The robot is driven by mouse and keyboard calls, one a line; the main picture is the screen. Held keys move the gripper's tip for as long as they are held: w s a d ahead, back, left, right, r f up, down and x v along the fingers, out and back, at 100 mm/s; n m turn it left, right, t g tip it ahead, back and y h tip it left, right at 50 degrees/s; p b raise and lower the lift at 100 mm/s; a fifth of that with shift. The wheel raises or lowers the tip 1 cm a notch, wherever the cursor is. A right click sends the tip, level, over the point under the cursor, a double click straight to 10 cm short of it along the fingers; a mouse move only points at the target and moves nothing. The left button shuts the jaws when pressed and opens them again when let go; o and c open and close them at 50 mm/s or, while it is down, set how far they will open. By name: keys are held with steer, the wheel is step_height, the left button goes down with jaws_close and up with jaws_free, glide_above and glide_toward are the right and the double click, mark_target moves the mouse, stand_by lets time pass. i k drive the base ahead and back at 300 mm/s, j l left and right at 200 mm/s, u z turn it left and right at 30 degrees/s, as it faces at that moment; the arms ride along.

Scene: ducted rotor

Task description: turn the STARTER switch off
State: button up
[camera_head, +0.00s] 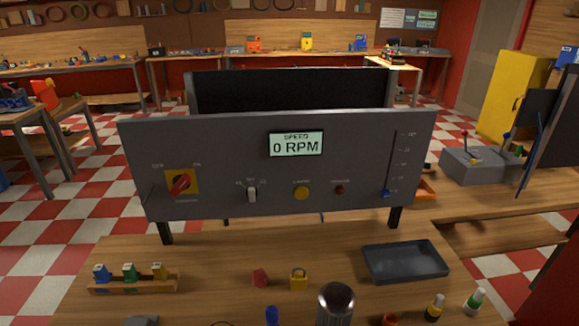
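A grey control panel (220,150) stands upright on legs at the back of the wooden table. At its left is a red rotary knob (181,183) on a yellow square, its handle slanting between lower left and upper right. To its right are a small pale toggle lever (252,194), a yellow round button (302,193), a red round button (340,189) and a blue slider (387,194) low on its scale. The small labels are too blurred to tell surely which control is STARTER. The display (296,144) reads SPEED 0 RPM. My gripper is not in view.
On the table (215,265) in front of the panel are a wooden rack (134,288) with coloured pieces, a red piece (260,278), a yellow padlock (299,279), a black tray (405,261), a shiny dome (335,302) and two small bottles (474,301). A grey lever box (478,164) stands at right.

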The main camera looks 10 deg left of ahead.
mark_target(180, 182)
steer(key=u, duration=1.5)
steer(key=i+j+u, duration=0.1)
steer(key=j+u, duration=0.25)
steer(key=i+j+u, duration=0.1)
steer(key=u, duration=0.3)
steer(key=i+j, duration=0.05)
steer(key=j, duration=0.05)
